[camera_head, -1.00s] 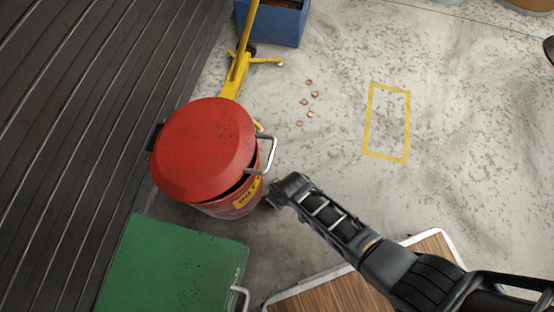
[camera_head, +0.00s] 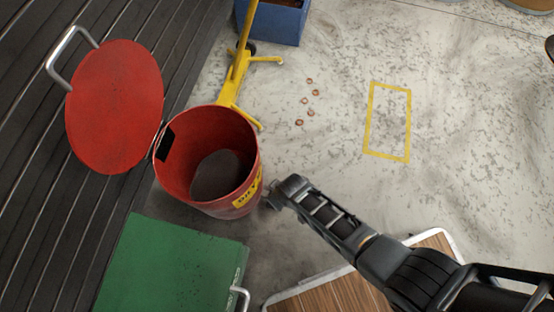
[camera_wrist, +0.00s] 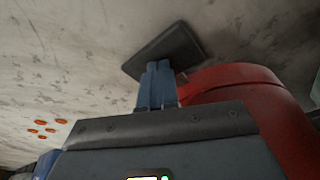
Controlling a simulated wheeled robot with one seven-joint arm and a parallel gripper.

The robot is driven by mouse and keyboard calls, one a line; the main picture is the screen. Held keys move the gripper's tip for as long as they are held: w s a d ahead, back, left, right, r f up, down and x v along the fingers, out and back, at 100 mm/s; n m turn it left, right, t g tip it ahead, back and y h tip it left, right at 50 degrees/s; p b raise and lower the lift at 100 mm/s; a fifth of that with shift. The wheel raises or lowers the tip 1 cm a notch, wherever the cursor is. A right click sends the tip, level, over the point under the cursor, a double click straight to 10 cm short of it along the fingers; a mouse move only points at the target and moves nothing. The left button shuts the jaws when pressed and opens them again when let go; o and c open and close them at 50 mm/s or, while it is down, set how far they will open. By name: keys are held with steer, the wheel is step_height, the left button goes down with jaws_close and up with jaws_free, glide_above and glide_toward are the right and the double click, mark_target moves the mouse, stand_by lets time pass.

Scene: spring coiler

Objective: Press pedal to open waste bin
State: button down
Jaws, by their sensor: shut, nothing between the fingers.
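The red waste bin (camera_head: 238,200) stands on the floor by the wall in the head view, with a yellow label on its front right side. Its round red lid (camera_head: 115,106) is swung up and back to the left, its metal handle at the upper left. The bin's inside is visible. In the wrist view the dark flat pedal (camera_wrist: 168,52) sits beside the red bin wall (camera_wrist: 240,85). My gripper (camera_wrist: 158,70) is shut and empty, its blue fingertips against or right over the pedal; exact contact cannot be told. In the head view my wrist hides the pedal.
A green box (camera_head: 170,265) with a handle stands in front of the bin. A wooden-topped item (camera_head: 345,292) with a pale rim lies under my arm. A yellow stand (camera_head: 232,85) and a blue box (camera_head: 275,25) are behind. Copper-coloured rings (camera_head: 304,100) lie on open floor.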

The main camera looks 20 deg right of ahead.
steer(key=p+v, duration=0.4)
steer(key=d+p+v, duration=0.1)
steer(key=p+v, duration=0.1)
steer(key=shift+r+p, duration=0.2)
steer(key=shift+p, duration=0.1)
stand_by(0.5)
stand_by(0.4)
